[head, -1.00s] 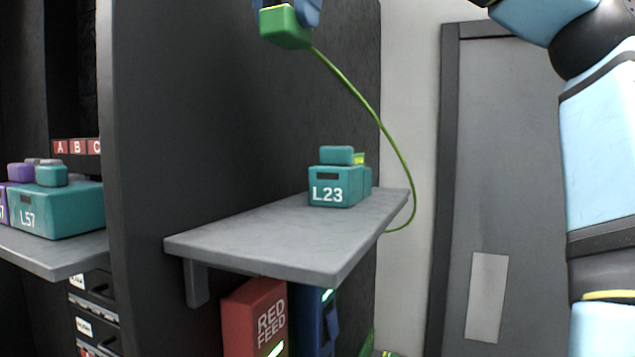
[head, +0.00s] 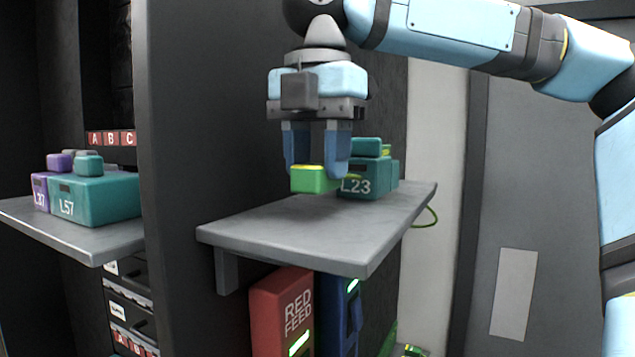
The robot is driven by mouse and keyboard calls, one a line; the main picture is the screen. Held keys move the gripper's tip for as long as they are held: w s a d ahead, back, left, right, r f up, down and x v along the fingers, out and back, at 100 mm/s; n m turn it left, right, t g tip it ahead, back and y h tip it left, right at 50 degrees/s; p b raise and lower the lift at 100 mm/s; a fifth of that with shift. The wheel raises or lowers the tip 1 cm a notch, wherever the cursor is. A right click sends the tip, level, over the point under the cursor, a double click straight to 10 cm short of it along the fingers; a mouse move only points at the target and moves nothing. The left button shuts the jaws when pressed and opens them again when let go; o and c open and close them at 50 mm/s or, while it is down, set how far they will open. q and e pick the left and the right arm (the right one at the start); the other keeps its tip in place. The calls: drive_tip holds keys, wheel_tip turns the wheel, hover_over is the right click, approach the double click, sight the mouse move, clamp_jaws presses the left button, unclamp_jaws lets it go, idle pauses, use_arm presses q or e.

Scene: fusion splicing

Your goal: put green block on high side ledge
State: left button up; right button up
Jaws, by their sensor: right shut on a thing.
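The green block (head: 309,180) is in my right gripper (head: 316,165), whose two blue fingers are shut on it. The gripper points down, and the block is over the grey side ledge (head: 290,232), close to its top. I cannot tell whether the block touches the ledge. The block is just left of and in front of the teal block marked L23 (head: 376,180), partly overlapping it in view. A green cable (head: 432,216) shows past the ledge's right edge. My left gripper is not in view.
A lower-left shelf (head: 85,240) holds a teal block marked L57 (head: 105,200) and a purple block (head: 40,190). Under the ledge stand a red box marked RED FEED (head: 282,310) and a blue box (head: 338,315). The ledge's front left part is clear.

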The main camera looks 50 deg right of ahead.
sight(317, 163)
drive_tip(key=shift+f, duration=1.65)
drive_tip(key=o, duration=0.9)
drive_tip(key=shift+o, duration=0.2)
wheel_tip(317, 163, up, 12)
drive_tip(key=shift+r, duration=0.1)
